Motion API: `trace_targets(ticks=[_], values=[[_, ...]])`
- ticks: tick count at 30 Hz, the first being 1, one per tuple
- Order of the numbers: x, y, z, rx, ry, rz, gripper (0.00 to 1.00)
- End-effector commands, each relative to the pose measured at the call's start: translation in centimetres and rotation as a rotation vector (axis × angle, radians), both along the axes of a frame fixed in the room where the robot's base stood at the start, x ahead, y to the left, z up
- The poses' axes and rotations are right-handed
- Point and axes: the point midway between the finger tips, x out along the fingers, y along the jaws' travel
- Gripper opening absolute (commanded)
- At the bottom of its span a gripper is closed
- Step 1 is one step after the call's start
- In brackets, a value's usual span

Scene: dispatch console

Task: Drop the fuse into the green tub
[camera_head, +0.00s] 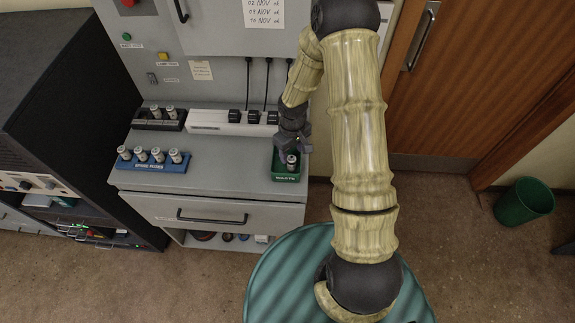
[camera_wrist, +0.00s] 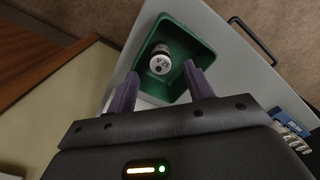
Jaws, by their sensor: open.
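The green tub (camera_head: 286,178), labelled WASTE, sits at the right end of the grey console shelf. One fuse (camera_head: 291,160), with a pale marked end and a dark body, is inside the tub. In the wrist view the fuse (camera_wrist: 159,61) rests inside the green tub (camera_wrist: 205,50), near its middle. My gripper (camera_head: 285,156) is over the tub. In the wrist view my gripper (camera_wrist: 160,88) has its two purple fingers apart with nothing between them, and the fuse lies beyond the fingertips, apart from them.
A blue rack (camera_head: 150,167) marked SPARE FUSES holds several fuses. A dark holder (camera_head: 158,125) with two fuses and a white power strip (camera_head: 205,128) with plugs stand behind it. The drawer (camera_head: 190,213) below is shut. A green bin (camera_head: 524,202) stands on the floor at right.

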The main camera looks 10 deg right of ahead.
Motion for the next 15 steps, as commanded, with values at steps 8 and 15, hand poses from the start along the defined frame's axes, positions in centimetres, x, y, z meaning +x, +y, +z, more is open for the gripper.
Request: trace_targets(ticks=[8,15], values=[[0.0,0.0,4.4,-0.001,-0.004,0.000,0.52],[0.1,0.1,8.7,-0.001,-0.005,0.000,0.52]])
